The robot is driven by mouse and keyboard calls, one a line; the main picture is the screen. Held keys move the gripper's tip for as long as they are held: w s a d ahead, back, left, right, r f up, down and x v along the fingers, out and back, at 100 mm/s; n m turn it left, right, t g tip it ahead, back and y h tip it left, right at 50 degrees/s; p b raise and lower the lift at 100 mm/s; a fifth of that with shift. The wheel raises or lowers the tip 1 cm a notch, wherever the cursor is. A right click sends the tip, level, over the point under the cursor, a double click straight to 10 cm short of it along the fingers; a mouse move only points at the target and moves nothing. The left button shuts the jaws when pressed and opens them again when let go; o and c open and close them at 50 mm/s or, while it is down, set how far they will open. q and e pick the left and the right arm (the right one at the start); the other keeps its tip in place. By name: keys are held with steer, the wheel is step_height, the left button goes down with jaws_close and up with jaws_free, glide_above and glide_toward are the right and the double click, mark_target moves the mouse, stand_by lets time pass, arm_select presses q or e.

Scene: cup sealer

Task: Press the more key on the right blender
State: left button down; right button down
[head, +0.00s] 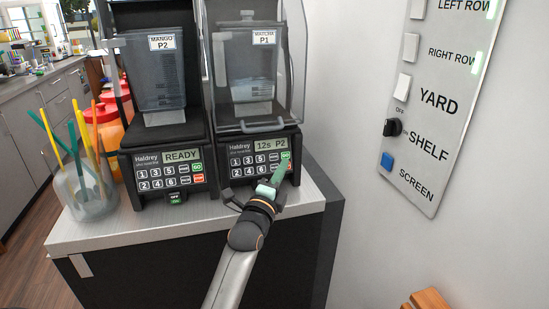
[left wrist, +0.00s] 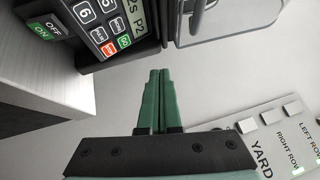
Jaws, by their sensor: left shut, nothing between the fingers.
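The right blender (head: 224,161) has a black control panel; its display (head: 270,145) reads 12s P2. Its jug (head: 255,82) is labelled MATCHA P1 and stands behind a clear hood. In the left wrist view the fingertips (left wrist: 158,72) are beside the panel (left wrist: 97,22); contact cannot be told.
The left blender (head: 140,168) shows READY and holds a MANGO P2 jug (head: 157,78). A glass jar (head: 90,195) with colored straws stands at the counter's left. A wall switch panel (head: 430,105) is at the right. The counter front (head: 110,235) is clear.

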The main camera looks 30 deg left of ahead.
mark_target(274, 157)
arm_select(q)
steer(key=shift+f, duration=0.1)
steer(key=shift+w+a+f+b, duration=0.45)
steer(key=shift+w+a+b, duration=0.45)
steer(key=shift+a+b, duration=0.2)
steer(key=shift+w+a+f+b, duration=0.4)
steer(key=shift+w+a+b, duration=0.5)
steer(key=shift+a+b, duration=0.15)
steer(key=shift+w+a+f+b, duration=0.45)
steer(key=shift+w+a+b, duration=0.45)
steer(key=shift+a+b, duration=0.15)
steer(key=shift+w+a+f, duration=0.15)
steer(key=shift+w+a, duration=0.1)
steer(key=shift+a, duration=0.05)
